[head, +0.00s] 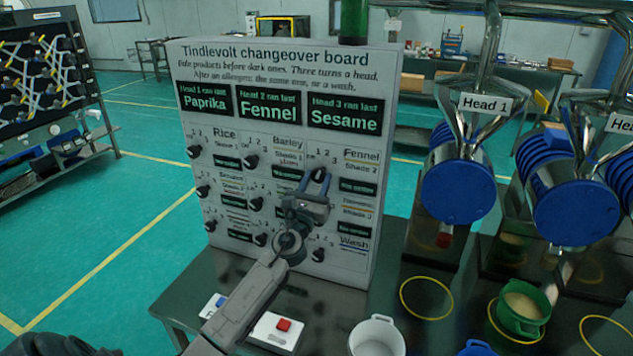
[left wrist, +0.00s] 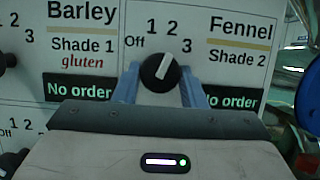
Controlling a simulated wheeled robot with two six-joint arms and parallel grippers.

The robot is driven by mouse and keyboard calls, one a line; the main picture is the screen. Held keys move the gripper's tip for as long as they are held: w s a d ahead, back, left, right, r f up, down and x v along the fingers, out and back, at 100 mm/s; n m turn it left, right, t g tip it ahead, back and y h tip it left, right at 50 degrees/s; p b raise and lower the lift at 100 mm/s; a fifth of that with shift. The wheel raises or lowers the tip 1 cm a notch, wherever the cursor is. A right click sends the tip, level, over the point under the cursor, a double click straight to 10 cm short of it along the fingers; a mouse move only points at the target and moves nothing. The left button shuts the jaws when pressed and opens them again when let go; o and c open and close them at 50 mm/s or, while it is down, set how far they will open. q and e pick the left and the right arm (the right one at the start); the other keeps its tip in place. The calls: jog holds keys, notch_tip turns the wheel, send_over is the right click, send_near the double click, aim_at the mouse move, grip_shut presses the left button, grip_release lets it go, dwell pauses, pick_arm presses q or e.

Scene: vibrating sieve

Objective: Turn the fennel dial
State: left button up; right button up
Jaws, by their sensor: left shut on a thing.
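The changeover board (head: 385,150) stands upright on a dark table. Its fennel dial (head: 318,174) is a black knob beside the Fennel label, at the upper right of the dial rows. It also shows in the left wrist view (left wrist: 160,72), where its white mark tilts up and right, roughly toward the 2. My left gripper (head: 315,182) is shut on this dial, with a blue finger on each side of it in the left wrist view (left wrist: 160,88). The dial's lower edge is close to the gripper body. My right gripper is not in view.
The Barley dial (head: 251,161) and several other dials surround my left arm. A box with a red button (head: 283,325) and a white cup (head: 377,337) stand in front. A green pot (head: 522,308) and blue sieve heads (head: 458,192) are at right.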

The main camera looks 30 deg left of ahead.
pick_arm(q)
jog(key=shift+n+y, duration=0.4)
jog(key=shift+n, duration=0.1)
jog(key=n+y, duration=0.1)
jog(key=n, duration=0.1)
jog(key=n+g, duration=0.1)
jog(key=n, duration=0.1)
jog(key=shift+d+y, duration=0.2)
jog(key=shift+y, duration=0.2)
jog(key=n+g+y, duration=0.1)
jog(key=n, duration=0.2)
jog(key=n+g+y, duration=0.1)
jog(key=n, duration=0.2)
jog(key=shift+d+b, duration=0.1)
jog(key=shift+b, duration=0.2)
jog(key=n+g, duration=0.1)
jog(key=n, duration=0.1)
jog(key=n+g+y, duration=0.1)
jog(key=n, duration=0.2)
jog(key=shift+w+d+r+n+p, duration=0.1)
jog(key=shift+r+n+p, duration=0.1)
jog(key=shift+n+p, duration=0.1)
jog(key=shift+n+g+p, duration=0.45)
jog(key=shift+n+g, duration=0.45)
jog(key=shift+n, duration=1.1)
jog(key=o, duration=1)
jog(key=shift+r, duration=0.1)
